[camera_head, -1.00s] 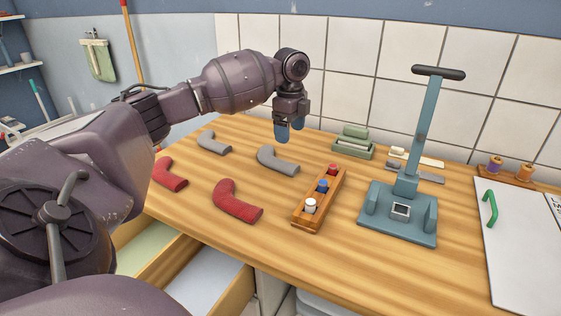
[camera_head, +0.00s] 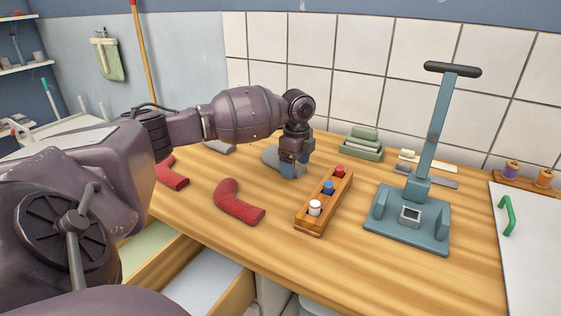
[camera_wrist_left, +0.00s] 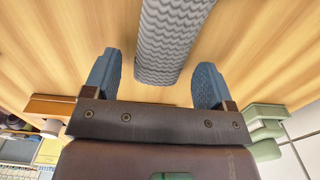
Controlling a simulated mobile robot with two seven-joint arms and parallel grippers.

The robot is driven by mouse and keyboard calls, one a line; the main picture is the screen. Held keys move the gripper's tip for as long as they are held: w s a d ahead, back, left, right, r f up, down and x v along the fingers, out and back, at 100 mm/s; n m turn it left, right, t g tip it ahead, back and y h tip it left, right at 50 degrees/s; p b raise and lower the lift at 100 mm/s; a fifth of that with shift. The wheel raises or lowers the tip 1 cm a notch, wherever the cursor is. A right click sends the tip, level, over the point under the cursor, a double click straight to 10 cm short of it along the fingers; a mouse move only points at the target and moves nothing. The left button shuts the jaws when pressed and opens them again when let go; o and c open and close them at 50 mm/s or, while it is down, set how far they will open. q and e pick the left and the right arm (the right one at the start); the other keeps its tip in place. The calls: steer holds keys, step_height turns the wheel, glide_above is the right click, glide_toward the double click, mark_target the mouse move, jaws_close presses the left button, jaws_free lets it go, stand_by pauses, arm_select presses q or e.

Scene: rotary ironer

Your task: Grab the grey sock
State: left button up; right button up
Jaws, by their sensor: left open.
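A grey sock (camera_head: 269,157) lies on the wooden table under my left gripper (camera_head: 293,167), which hides part of it. In the left wrist view this ribbed grey sock (camera_wrist_left: 168,38) comes down from the top edge between the two blue fingers. My left gripper (camera_wrist_left: 156,68) is open, with a finger on each side of the sock and clear space beside it. Another grey sock (camera_head: 219,147) lies farther left, partly hidden by my left arm. My right gripper is not in view.
Two red socks (camera_head: 239,204) (camera_head: 173,174) lie nearer the front and left. A wooden rack of spools (camera_head: 311,222) stands just right of my left gripper. A teal press with a tall handle (camera_head: 424,222) stands farther right. Green blocks (camera_head: 362,146) sit behind.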

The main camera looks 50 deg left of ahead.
arm_select(q)
steer(key=shift+f, duration=0.4)
steer(key=shift+r, duration=0.15)
steer(key=shift+c, duration=0.5)
steer(key=c, duration=0.9)
